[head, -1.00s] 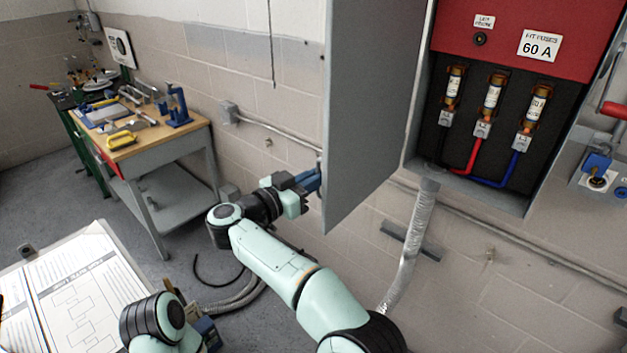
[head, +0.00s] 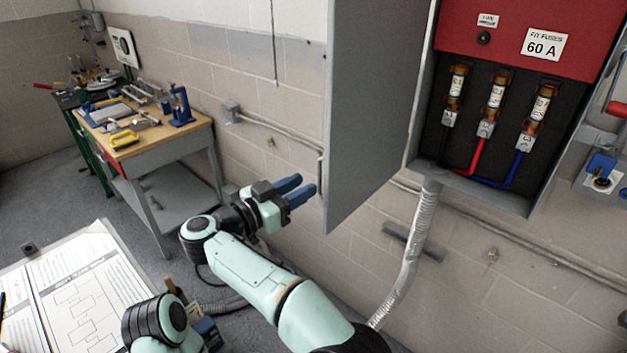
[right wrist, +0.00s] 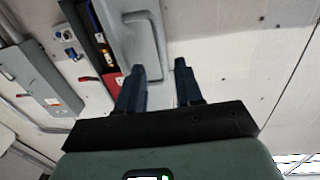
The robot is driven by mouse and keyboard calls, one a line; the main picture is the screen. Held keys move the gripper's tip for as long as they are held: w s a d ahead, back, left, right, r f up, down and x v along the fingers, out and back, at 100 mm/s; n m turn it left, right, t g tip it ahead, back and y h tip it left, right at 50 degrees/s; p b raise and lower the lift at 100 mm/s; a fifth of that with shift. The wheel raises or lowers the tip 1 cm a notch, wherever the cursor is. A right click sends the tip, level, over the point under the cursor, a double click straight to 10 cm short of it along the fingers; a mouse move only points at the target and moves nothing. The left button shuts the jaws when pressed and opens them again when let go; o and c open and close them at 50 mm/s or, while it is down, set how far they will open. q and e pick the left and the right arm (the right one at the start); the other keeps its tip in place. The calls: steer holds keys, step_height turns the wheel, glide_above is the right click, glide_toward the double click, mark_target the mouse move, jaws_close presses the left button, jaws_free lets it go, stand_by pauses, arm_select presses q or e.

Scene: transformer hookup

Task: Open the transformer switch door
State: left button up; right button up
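The grey switch door (head: 367,110) stands swung wide open to the left of the switch box (head: 480,195) in the head view. Its handle (head: 320,180) is on the door's left edge; the handle also shows in the right wrist view (right wrist: 158,40). My right gripper (head: 299,190) is open and empty, with its blue fingers just left of the handle and apart from it. In the right wrist view the two fingers (right wrist: 160,72) are spread with nothing between them. The left gripper is not visible; only part of my left arm shows at the lower left.
Inside the box are three fuses (head: 496,92) under a red panel (head: 520,40) marked 60 A. A workbench (head: 150,140) with tools stands at the back left. A paper board (head: 75,295) is at the lower left. A conduit (head: 415,245) runs down below the box.

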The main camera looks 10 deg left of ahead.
steer(key=v, duration=0.7)
steer(key=shift+s+a, duration=0.25)
steer(key=shift+s, duration=0.05)
